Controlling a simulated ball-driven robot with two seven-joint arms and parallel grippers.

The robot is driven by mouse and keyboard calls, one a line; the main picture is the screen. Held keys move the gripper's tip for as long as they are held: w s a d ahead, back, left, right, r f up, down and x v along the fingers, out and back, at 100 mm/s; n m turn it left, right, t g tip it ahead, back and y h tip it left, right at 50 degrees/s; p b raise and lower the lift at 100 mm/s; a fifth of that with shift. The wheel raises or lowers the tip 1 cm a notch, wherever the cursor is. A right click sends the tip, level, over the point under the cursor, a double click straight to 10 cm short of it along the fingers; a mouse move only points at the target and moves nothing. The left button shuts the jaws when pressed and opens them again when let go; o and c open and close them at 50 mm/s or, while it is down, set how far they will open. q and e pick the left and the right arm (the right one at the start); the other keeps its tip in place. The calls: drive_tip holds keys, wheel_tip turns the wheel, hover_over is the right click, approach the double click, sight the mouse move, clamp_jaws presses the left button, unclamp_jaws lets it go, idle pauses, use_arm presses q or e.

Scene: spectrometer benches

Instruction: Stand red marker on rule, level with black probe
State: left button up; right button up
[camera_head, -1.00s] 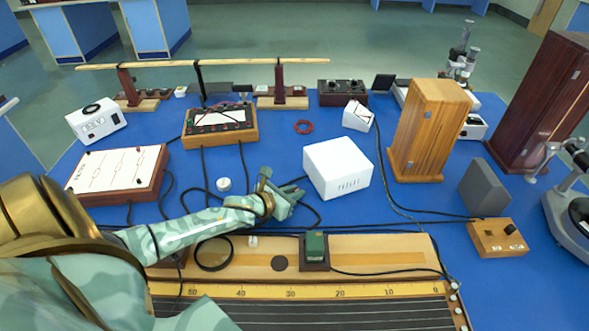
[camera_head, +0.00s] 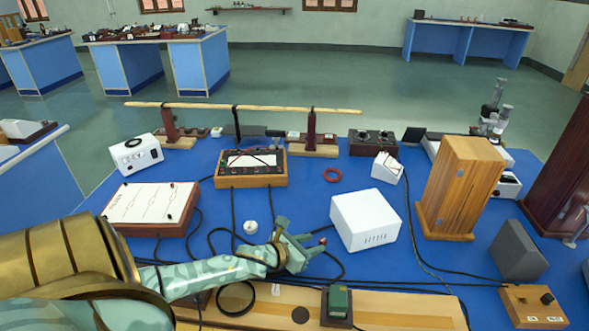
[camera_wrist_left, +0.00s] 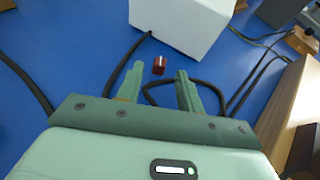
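The red marker (camera_wrist_left: 159,65) is a small red block with a pale mark, on the blue bench beyond and between my left fingertips in the left wrist view. In the head view a small dark red spot (camera_head: 322,241) shows just beyond my left gripper (camera_head: 311,247). My left gripper (camera_wrist_left: 160,74) is open and empty, its two green fingers apart and pointing at the marker. The rule is out of view at this moment. I cannot pick out the black probe for certain among the black leads. My right gripper is not in view.
A white box (camera_head: 365,220) stands just beyond the gripper; it also shows in the wrist view (camera_wrist_left: 180,22). Black cables (camera_head: 218,240) loop around the gripper. A wooden board (camera_head: 400,308) with a green block (camera_head: 339,301) runs along the front. A small white knob (camera_head: 250,227) stands left.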

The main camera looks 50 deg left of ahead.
sight(320, 242)
use_arm(q)
drive_tip(key=p+v, duration=0.1)
drive_tip(key=v, duration=0.6)
drive_tip(key=shift+s+r+p, duration=0.15)
drive_tip(key=shift+s+p, duration=0.05)
drive_tip(key=shift+p, duration=0.15)
drive_tip(key=shift+o, duration=0.5)
drive_tip(key=shift+s+r, duration=0.1)
drive_tip(key=shift+r, duration=0.2)
drive_tip(key=w, duration=0.1)
drive_tip(key=w+m, duration=0.1)
drive_tip(key=w+d+m, duration=0.1)
drive_tip(key=shift+w+r, duration=0.35)
drive_tip(key=shift+w+a+f+n, duration=0.1)
drive_tip(key=shift+a+f+n, duration=0.1)
drive_tip(key=shift+f, duration=0.4)
drive_tip(key=shift+w+a+f+n, duration=0.1)
drive_tip(key=shift+f+n, duration=0.1)
drive_tip(key=shift+f, duration=0.4)
drive_tip(key=shift+n, duration=0.4)
drive_tip(key=shift+w+f+b, duration=0.1)
drive_tip(key=shift+w+b, duration=0.15)
drive_tip(key=shift+b, duration=0.05)
drive_tip(key=b+x, duration=0.1)
drive_tip(key=x, duration=0.2)
drive_tip(key=f+b+x, duration=0.1)
drive_tip(key=x, duration=0.2)
drive_tip(key=shift+w, duration=0.2)
clamp_jaws()
